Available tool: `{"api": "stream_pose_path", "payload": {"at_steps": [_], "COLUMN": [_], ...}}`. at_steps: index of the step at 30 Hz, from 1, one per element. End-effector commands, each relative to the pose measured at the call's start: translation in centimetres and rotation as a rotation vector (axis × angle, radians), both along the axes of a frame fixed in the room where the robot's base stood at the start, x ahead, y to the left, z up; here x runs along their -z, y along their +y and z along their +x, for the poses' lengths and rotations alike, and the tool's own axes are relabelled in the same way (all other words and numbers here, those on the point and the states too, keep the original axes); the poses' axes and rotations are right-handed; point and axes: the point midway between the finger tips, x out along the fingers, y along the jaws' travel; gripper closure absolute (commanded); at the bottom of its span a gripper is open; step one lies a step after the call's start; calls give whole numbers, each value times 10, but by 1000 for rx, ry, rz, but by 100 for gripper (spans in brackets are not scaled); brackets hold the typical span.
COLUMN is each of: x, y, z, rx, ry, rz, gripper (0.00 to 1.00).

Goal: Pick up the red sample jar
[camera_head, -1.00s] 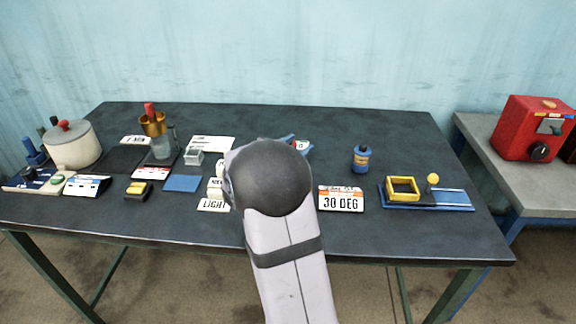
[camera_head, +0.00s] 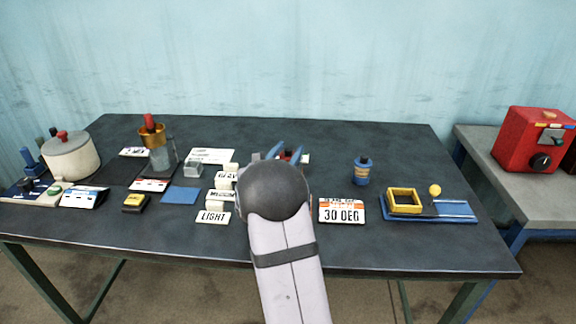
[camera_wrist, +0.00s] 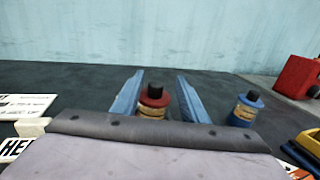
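The red sample jar (camera_wrist: 155,98) has a red top, a black cap and a tan label, and shows in the wrist view. It stands upright between the two blue fingers of my gripper (camera_wrist: 160,95), with a visible gap to the right finger. My gripper is open. In the head view my gripper (camera_head: 287,154) is beyond my grey wrist, and a small red part of the jar (camera_head: 287,156) shows between the fingers. The rest of the jar is hidden there by my arm. Whether the left finger touches the jar I cannot tell.
A blue jar (camera_head: 362,171) stands to the right, also in the wrist view (camera_wrist: 245,108). A "30 DEG" sign (camera_head: 341,211) and a blue stand with a yellow frame (camera_head: 404,201) are at the front right. Labelled blocks (camera_head: 222,195) stand left of my arm. The back of the table is clear.

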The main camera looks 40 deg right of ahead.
Motion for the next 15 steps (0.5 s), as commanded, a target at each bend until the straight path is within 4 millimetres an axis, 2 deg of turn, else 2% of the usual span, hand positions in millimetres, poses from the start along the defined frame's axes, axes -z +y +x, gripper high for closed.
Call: {"api": "stream_pose_path", "payload": {"at_steps": [5,15], "x": [0,1], "y": [-8,-37], "z": [6,28], "rx": [1,0], "ry": [1,0], "rz": [0,1], "gripper": [60,60]}}
